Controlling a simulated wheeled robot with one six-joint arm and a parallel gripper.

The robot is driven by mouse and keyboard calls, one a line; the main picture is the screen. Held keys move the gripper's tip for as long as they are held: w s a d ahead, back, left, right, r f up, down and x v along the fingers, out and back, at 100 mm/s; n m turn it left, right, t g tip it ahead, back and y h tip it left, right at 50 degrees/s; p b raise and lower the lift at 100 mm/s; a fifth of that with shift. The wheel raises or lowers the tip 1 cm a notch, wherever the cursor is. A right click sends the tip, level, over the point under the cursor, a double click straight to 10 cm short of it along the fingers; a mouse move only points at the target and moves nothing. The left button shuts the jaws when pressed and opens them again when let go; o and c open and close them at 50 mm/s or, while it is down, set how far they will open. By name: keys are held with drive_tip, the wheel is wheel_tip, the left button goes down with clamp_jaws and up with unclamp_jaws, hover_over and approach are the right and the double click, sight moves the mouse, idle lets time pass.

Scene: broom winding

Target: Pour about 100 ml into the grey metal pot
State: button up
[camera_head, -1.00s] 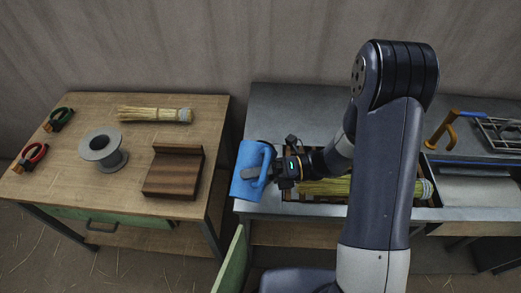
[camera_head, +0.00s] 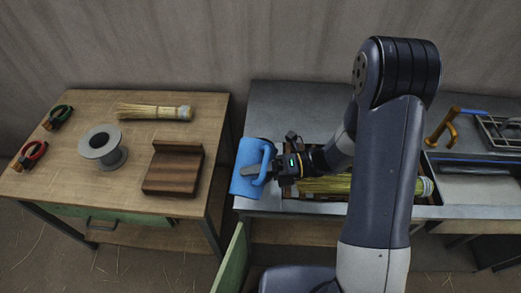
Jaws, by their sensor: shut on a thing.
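A blue pitcher (camera_head: 249,168) with a handle is held by my gripper (camera_head: 266,171) near the left end of the grey metal counter. My gripper is shut on its handle side, and the pitcher looks slightly tilted. Its inside and any liquid cannot be made out. I see no grey metal pot that I can identify; my arm hides part of the counter. A grey spool-like thing with a flange (camera_head: 101,146) stands on the wooden table at left.
The wooden table (camera_head: 75,185) also carries a brown wooden block (camera_head: 173,172), a straw bundle (camera_head: 153,112), and red (camera_head: 30,155) and green (camera_head: 57,118) hand tools. A tray of straw (camera_head: 325,185) lies on the counter. A gap separates table and counter.

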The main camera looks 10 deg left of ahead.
drive_tip(key=shift+f+n+h+b, duration=0.3)
drive_tip(key=shift+f+n+b, duration=0.2)
drive_tip(key=shift+f+b, duration=0.25)
drive_tip(key=shift+r+n+b, duration=0.15)
drive_tip(key=shift+n+b, duration=0.15)
drive_tip(key=shift+b, duration=0.2)
drive_tip(key=shift+r+t, duration=0.3)
drive_tip(key=shift+r, duration=0.1)
drive_tip(key=shift+n+h+b, duration=0.4)
drive_tip(key=shift+n+b, duration=0.4)
drive_tip(key=shift+b, duration=0.6)
drive_tip(key=shift+r, duration=0.15)
drive_tip(key=shift+n+t+b, duration=0.3)
drive_tip(key=shift+n+b, duration=0.1)
